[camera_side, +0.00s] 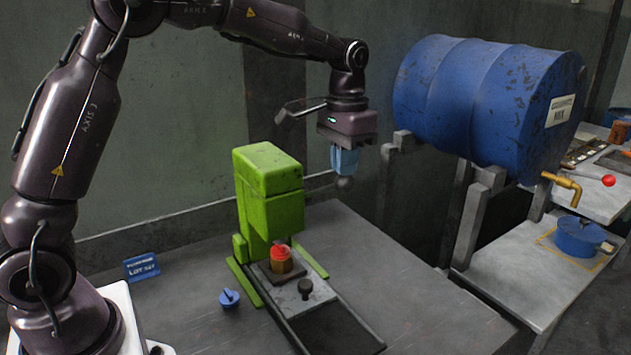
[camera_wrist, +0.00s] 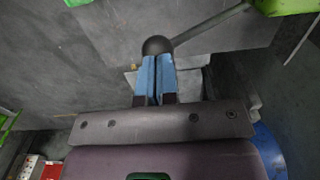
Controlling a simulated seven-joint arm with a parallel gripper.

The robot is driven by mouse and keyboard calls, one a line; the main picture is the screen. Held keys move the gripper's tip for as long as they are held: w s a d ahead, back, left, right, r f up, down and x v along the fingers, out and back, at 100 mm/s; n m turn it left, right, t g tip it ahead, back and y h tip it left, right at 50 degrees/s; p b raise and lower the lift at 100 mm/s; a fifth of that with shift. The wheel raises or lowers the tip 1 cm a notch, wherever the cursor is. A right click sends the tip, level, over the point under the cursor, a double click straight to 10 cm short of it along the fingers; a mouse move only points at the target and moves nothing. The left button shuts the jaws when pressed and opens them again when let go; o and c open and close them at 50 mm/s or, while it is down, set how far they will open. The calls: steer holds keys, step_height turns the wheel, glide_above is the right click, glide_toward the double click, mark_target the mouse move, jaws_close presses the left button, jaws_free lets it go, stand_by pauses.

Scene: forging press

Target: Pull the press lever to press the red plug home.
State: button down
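The green press (camera_side: 268,195) stands on the grey table. Its lever arm reaches right to a dark ball knob (camera_side: 345,184). The knob and lever also show in the wrist view (camera_wrist: 158,46). The wrist view shows the same fingers (camera_wrist: 157,58).
A dark slide (camera_side: 325,325) with a small black knob (camera_side: 305,287) runs forward from the press. A blue dial (camera_side: 229,298) and a blue sign (camera_side: 141,267) stand left. A big blue drum (camera_side: 480,95) lies on a stand at right. The table right of the press is clear.

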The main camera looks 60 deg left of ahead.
mark_target(350, 182)
steer(key=shift+f, duration=0.15)
steer(key=shift+d+f, duration=0.5)
steer(key=shift+f, duration=0.25)
steer(key=shift+d+f, duration=0.2)
steer(key=shift+f, duration=0.3)
steer(key=shift+d+f, duration=0.15)
steer(key=shift+f, duration=0.3)
steer(key=shift+d+f, duration=0.3)
steer(key=shift+f, duration=0.65)
